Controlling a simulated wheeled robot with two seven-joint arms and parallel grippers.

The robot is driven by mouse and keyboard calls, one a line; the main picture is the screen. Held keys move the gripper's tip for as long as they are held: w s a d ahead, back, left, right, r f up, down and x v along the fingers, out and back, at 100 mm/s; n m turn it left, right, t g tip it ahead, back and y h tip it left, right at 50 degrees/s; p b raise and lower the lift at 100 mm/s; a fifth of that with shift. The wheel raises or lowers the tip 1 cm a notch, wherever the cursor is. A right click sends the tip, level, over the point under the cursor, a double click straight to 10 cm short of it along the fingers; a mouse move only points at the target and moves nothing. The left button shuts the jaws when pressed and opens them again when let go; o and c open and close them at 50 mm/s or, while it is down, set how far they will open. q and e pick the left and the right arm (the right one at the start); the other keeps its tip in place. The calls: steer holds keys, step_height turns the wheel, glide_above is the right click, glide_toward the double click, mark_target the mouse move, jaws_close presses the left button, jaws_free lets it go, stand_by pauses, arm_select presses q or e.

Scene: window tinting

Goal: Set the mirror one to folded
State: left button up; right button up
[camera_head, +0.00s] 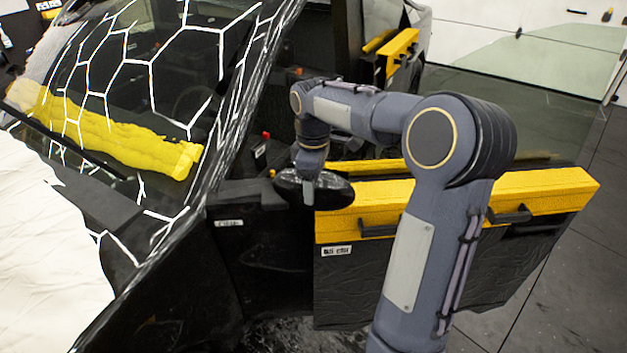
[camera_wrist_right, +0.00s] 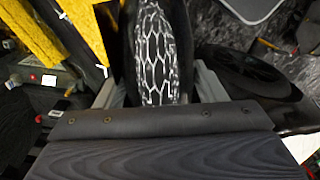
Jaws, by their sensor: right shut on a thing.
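The side mirror (camera_head: 332,194) is a black oval housing at the front corner of the car door, in the middle of the head view. My right gripper (camera_head: 308,180) comes down onto it from above and is shut on it. In the right wrist view, the mirror (camera_wrist_right: 157,45) stands between the two grey fingers of the right gripper (camera_wrist_right: 157,88), its glass reflecting a white hexagon pattern. The mirror's mount is largely hidden, so its exact fold angle is hard to tell. My left gripper is not in view.
The black door with a yellow strip (camera_head: 545,190) stands behind my right arm. Dark floor (camera_head: 590,270) is clear at the right.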

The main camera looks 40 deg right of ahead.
steer(key=shift+w+r, duration=0.1)
stand_by(0.3)
steer(key=o, duration=1.4)
step_height(320, 180, up, 8)
steer(key=shift+f, duration=0.25)
steer(key=shift+r, duration=0.1)
